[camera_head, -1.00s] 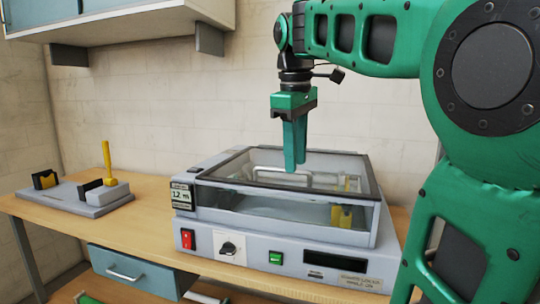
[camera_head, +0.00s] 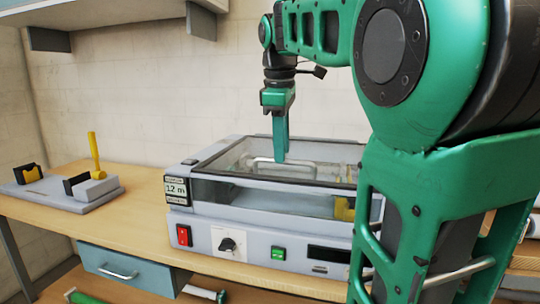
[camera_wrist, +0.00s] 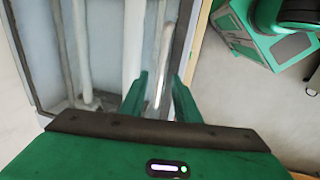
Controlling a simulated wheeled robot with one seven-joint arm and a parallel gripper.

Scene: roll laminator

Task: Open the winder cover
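The winder cover (camera_head: 215,178) is a clear lid with a dark frame on top of the grey laminator (camera_head: 212,215), and it lies closed. A pale bar handle (camera_head: 300,162) stands on its top. My gripper (camera_head: 280,160) points down at this handle. In the wrist view my gripper (camera_wrist: 160,100) has its two green fingers apart. The handle bar (camera_wrist: 165,55) runs in the gap between them. I cannot tell whether the fingertips touch the bar or the cover. Rolls show dimly through the clear panel.
The front panel has a red switch (camera_head: 183,235), a dial (camera_head: 227,244) and a green button (camera_head: 278,253). A grey stand with a yellow-handled tool (camera_head: 95,150) is left on the wooden bench (camera_head: 130,218). My arm hides the laminator's right side.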

